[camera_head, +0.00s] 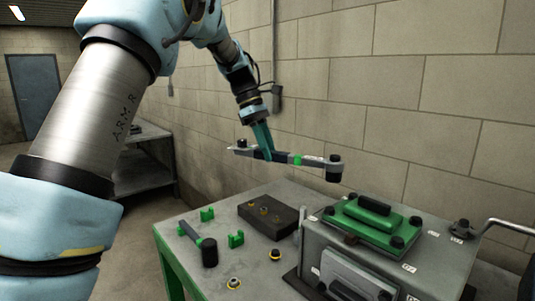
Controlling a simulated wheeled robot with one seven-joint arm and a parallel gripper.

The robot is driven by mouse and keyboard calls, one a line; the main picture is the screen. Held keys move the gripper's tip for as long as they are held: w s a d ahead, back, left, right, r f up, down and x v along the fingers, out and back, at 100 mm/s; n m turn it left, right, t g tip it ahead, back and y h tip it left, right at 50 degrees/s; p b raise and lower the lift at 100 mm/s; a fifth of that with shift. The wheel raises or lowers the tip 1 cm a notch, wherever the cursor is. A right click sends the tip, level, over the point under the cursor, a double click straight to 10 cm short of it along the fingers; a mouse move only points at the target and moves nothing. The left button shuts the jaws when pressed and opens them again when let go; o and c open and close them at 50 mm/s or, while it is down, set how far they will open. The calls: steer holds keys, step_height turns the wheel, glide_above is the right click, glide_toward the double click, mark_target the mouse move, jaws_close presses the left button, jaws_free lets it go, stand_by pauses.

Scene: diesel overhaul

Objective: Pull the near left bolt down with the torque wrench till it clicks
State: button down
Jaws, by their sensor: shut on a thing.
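My gripper (267,155) is shut on the dark grip of the torque wrench (313,162). The wrench is held in the air, roughly level, with its head and dark socket at the right end. The socket hangs above the left part of a green cover (378,214) on a grey engine housing (318,240), apart from it. Dark bolts stand at the cover's corners, among them one at the left (329,210) and one at the front (397,242). I cannot tell for sure which is the near left one.
The grey bench (190,272) also holds a dark block (270,217) with several yellowish bolts, two green holders (207,214), a black-headed tool (209,252) and two yellow-ringed pieces (234,284). A metal pipe (508,226) is at the right. A block wall stands behind.

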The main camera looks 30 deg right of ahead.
steer(key=s+a+f+n+t+h+b, duration=0.1)
steer(key=s+a+f+n+b, duration=0.5)
steer(key=b, duration=0.9)
steer(key=shift+s+a+f+n+t+h, duration=0.25)
steer(key=shift+s+f+n+t, duration=0.5)
steer(key=shift+s+f, duration=0.75)
steer(key=shift+s+r, duration=0.1)
steer(key=shift+w+d+p, duration=0.15)
steer(key=shift+w+p, duration=0.3)
steer(key=shift+w, duration=0.15)
steer(key=shift+w+d+p, duration=0.15)
steer(key=shift+w+p, duration=0.2)
steer(key=shift+p, duration=0.15)
